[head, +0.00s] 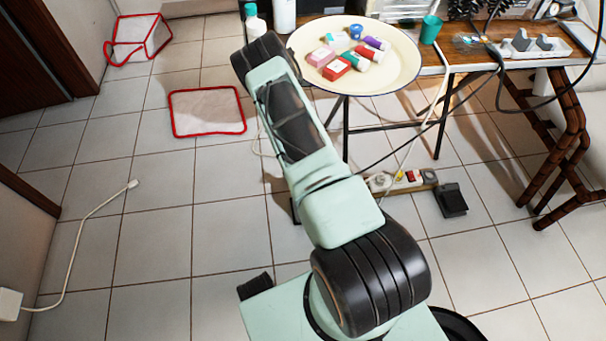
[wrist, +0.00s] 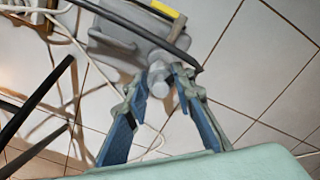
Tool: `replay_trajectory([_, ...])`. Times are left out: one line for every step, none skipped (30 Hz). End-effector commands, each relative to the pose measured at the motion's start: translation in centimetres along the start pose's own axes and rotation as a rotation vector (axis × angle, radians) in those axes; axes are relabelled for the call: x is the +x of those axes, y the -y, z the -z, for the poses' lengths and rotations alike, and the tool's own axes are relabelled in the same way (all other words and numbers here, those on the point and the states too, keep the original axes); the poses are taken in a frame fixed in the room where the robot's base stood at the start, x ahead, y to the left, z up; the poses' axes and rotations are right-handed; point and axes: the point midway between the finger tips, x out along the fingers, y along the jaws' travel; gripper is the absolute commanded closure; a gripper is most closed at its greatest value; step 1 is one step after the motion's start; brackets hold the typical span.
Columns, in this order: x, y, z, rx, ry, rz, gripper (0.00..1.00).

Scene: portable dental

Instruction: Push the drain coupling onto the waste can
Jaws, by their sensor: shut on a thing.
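In the wrist view my gripper (wrist: 164,82) has its two blue-padded fingers closed on a short grey cylindrical piece, which I take to be the drain coupling (wrist: 157,77). Right beyond it is a grey body with a yellow strip, which looks like the waste can (wrist: 122,47). The coupling's far end is up against or very close to this grey body; I cannot tell whether it is seated. In the head view my arm hides the gripper, and I cannot make out the coupling or can there.
In the head view a round cream tray (head: 300,82) of small boxes stands beside a cluttered table (head: 478,62). A power strip (head: 405,183) and black pedal (head: 451,199) lie on the tiles.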

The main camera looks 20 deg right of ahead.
Motion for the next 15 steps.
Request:
replay_trajectory([-0.01, -0.02, 0.03, 0.0, 0.0, 0.0, 0.97])
replay_trajectory([-0.02, -0.02, 0.03, 0.0, 0.0, 0.0, 0.97])
replay_trajectory([-0.03, -0.02, 0.02, 0.0, 0.0, 0.0, 0.97])
replay_trajectory([-0.03, -0.02, 0.02, 0.0, 0.0, 0.0, 0.97])
replay_trajectory([-0.04, -0.02, 0.02, 0.0, 0.0, 0.0, 0.97])
replay_trajectory([-0.04, -0.02, 0.02, 0.0, 0.0, 0.0, 0.97])
replay_trajectory([-0.03, -0.02, 0.01, 0.0, 0.0, 0.0, 0.97])
replay_trajectory([-0.01, -0.02, 0.01, 0.0, 0.0, 0.0, 0.97])
replay_trajectory([0.05, -0.02, 0.01, 0.0, 0.0, 0.0, 0.97])
replay_trajectory([0.12, -0.02, 0.01, 0.0, 0.0, 0.0, 0.97])
replay_trajectory([0.22, -0.02, 0.0, 0.0, 0.0, 0.0, 0.97])
replay_trajectory([0.38, -0.02, 0.0, 0.0, 0.0, 0.0, 0.97])
replay_trajectory([0.52, -0.03, 0.0, 0.0, 0.0, 0.0, 0.97])
replay_trajectory([0.67, -0.03, -0.01, 0.0, 0.0, 0.0, 0.97])
replay_trajectory([0.89, -0.04, -0.01, 0.0, 0.0, 0.0, 0.97])
